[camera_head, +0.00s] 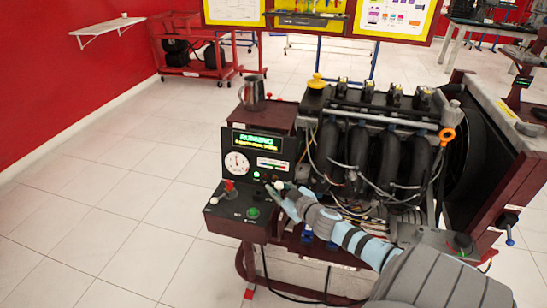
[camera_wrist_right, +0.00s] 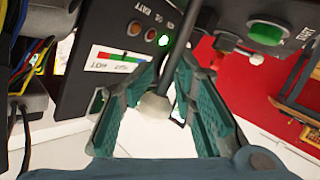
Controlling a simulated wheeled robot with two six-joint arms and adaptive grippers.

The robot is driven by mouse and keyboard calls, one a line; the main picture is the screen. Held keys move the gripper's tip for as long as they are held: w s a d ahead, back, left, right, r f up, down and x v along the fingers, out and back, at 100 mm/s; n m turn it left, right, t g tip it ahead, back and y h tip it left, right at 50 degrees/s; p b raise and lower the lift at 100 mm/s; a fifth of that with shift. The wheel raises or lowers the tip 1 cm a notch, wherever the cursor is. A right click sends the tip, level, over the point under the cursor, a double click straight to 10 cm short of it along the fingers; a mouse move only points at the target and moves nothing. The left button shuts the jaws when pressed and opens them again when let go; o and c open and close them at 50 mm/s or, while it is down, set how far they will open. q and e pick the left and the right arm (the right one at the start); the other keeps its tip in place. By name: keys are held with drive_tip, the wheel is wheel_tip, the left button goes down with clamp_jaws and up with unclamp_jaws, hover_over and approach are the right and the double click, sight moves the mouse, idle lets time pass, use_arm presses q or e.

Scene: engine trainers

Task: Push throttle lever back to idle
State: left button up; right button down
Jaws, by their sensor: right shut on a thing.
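The throttle lever is a dark rod with a pale round knob (camera_head: 279,185) at the right side of the control panel (camera_head: 248,170). In the right wrist view the knob (camera_wrist_right: 152,106) sits between the two teal fingers, with the rod running up from it. My right gripper (camera_wrist_right: 163,95) is shut on the lever near its knob; the fingers look angled around it. In the head view my right gripper (camera_head: 287,196) reaches the panel from the right and hides part of the lever. My left gripper is not in view.
The panel has a lit green display (camera_head: 257,145), a round gauge (camera_head: 237,163), a red knob (camera_head: 229,186) and a green button (camera_head: 253,212). The engine (camera_head: 375,150) with its wires stands close on the right. A metal jug (camera_head: 254,93) stands on top. The floor at left is clear.

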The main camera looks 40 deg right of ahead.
drive_tip(key=shift+w+d+r, duration=0.25)
drive_tip(key=shift+w+d, duration=0.2)
drive_tip(key=shift+d, duration=0.25)
drive_tip(key=c, duration=1.5)
unclamp_jaws()
drive_tip(key=shift+s+d, duration=0.1)
drive_tip(key=shift+o, duration=0.2)
drive_tip(key=shift+s, duration=0.2)
drive_tip(key=shift+f, duration=0.1)
